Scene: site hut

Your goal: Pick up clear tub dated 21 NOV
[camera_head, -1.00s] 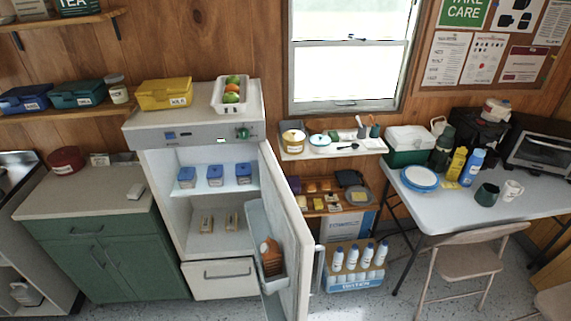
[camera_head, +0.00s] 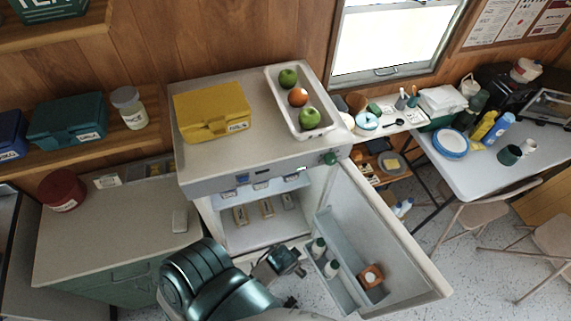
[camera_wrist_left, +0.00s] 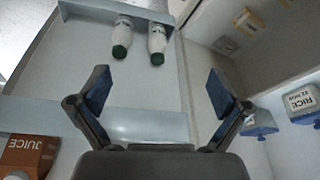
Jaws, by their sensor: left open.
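A tub (camera_wrist_left: 303,102) with a blue lid is partly in view at the right of the left wrist view; its label seems to read RICE and 22 NOV. Another blue-lidded tub (camera_wrist_left: 259,124) is beside it, its label not readable. In the head view, blue-lidded tubs (camera_head: 261,186) show below the fridge top's front edge, partly hidden. I cannot make out a 21 NOV label. My left gripper (camera_head: 286,262) is open and empty in front of the fridge, near its open door; it also shows in the left wrist view (camera_wrist_left: 158,78). My right gripper is not in view.
The open fridge door (camera_head: 385,245) holds bottles with green caps (camera_wrist_left: 157,45) and a juice carton (camera_wrist_left: 28,155). Small labelled packs (camera_head: 267,207) lie on the lower shelf. A yellow box (camera_head: 212,112) and a fruit tray (camera_head: 272,82) stand on top of the fridge.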

